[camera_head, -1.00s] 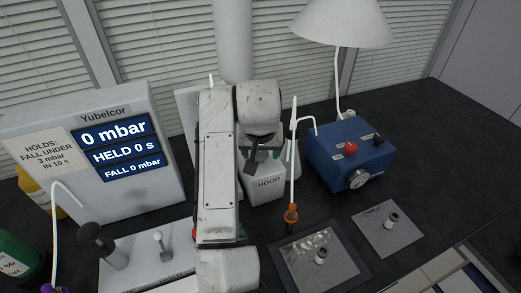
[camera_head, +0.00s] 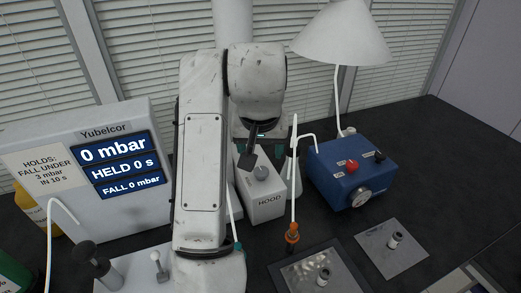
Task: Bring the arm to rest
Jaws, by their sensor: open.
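My arm (camera_head: 203,150) is folded up in the middle of the view, its large white links covering much of the bench behind. My gripper (camera_head: 252,160) hangs below the last link, above the white box marked HOOD (camera_head: 265,192). Only a dark finger part shows, and the rest is hidden by the arm. I see nothing held in it.
The Yubelcor display (camera_head: 120,165) stands left, reading 0 mbar. A blue pump box (camera_head: 350,172) and a white lamp (camera_head: 343,35) stand right. A thin white tube with an orange fitting (camera_head: 292,233) rises close right of HOOD.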

